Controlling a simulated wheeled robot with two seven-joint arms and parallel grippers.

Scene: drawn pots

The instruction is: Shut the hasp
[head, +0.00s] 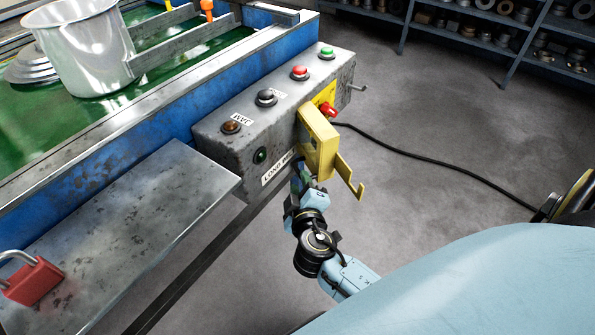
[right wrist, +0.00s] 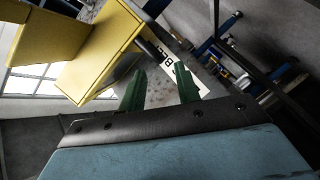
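The yellow hasp (head: 318,140) sits on the front of the grey control box (head: 225,150), beside a red switch knob (head: 328,109). Its hooked yellow arm (head: 351,178) sticks out to the lower right, swung away from the box. In the right wrist view the yellow hasp (right wrist: 100,55) fills the upper left. My right gripper (head: 299,178) is just below the hasp, close to the box. In its wrist view the two green fingers (right wrist: 160,88) stand apart with nothing between them. My left gripper is not in view.
A red padlock (head: 35,281) lies on the worn metal shelf (head: 150,205) at left. A steel pot (head: 85,50) stands on the green conveyor behind. A black cable (head: 430,158) crosses the floor on the right. Shelving (head: 470,30) stands at the back.

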